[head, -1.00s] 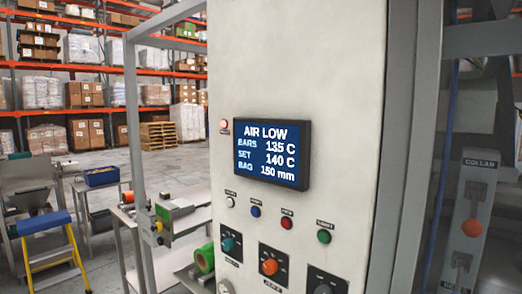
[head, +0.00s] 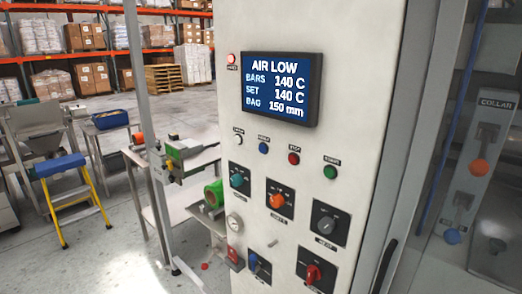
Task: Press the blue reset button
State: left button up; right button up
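The blue reset button (head: 263,148) is a small round button on the white control panel (head: 350,105), in the row below the screen. A small label sits just above it. A white button (head: 238,141) is to its left, with a red button (head: 294,158) and a green button (head: 330,171) to its right. The screen (head: 281,87) reads AIR LOW, BARS 140 C, SET 140 C, BAG 150 mm. Neither of my grippers is in view, and nothing covers the blue button.
A red lamp (head: 231,58) glows beside the screen. A yellow step stool (head: 71,196) stands left on open floor.

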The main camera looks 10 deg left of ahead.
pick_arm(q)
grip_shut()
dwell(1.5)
